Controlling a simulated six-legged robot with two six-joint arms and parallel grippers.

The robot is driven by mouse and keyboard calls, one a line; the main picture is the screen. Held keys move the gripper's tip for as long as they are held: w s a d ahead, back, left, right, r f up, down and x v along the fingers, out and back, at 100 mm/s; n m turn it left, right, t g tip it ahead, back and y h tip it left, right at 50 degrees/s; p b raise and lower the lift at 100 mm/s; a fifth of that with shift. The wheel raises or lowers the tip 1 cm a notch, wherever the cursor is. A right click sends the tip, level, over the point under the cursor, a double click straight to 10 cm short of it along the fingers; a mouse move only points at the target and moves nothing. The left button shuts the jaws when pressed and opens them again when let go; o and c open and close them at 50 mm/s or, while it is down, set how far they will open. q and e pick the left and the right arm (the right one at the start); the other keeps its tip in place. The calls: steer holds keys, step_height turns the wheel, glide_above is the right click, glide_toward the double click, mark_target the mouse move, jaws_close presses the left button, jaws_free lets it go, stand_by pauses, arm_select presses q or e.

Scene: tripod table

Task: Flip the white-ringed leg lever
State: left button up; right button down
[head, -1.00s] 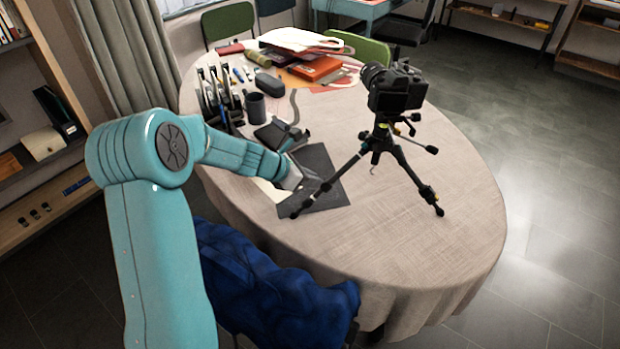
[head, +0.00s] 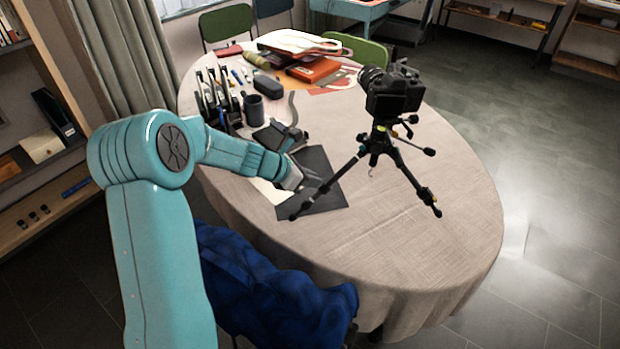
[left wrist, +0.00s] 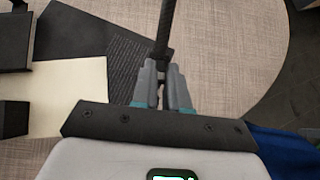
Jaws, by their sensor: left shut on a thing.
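A black tripod (head: 377,147) with a camera (head: 393,92) on top stands on the oval table. Its left leg (head: 340,174) slants down to the dark mat, and the same leg (left wrist: 166,25) shows in the left wrist view. My left gripper (head: 318,184) is at the lower part of this leg. In the left wrist view its fingers (left wrist: 160,68) are closed together at the leg, on a small part there. The fingers hide that part, and I cannot make out a white ring. The right leg has a yellow-ringed lever (head: 428,192). My right gripper is not in view.
A dark mat (head: 318,160) and a pale sheet (left wrist: 75,90) lie under the gripper. A dark cup (head: 254,108), a stand of tools and a pile of bags are farther back. A blue cloth (head: 270,285) hangs at the near edge. The table right of the tripod is clear.

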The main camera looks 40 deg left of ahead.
arm_select(q)
steer(key=shift+w+d+r+p, duration=0.2)
steer(key=shift+w+r+p, duration=0.2)
steer(key=shift+w+p, duration=0.1)
stand_by(0.8)
steer(key=o, duration=0.5)
steer(key=shift+s, duration=0.15)
steer(key=p+v, duration=0.1)
steer(key=v, duration=0.1)
steer(key=p+v, duration=0.1)
steer(key=r+p+v, duration=0.1)
steer(key=v, duration=0.1)
steer(key=shift+r+p, duration=0.2)
steer(key=shift+p, duration=0.15)
stand_by(0.4)
steer(key=shift+d, duration=0.1)
stand_by(0.4)
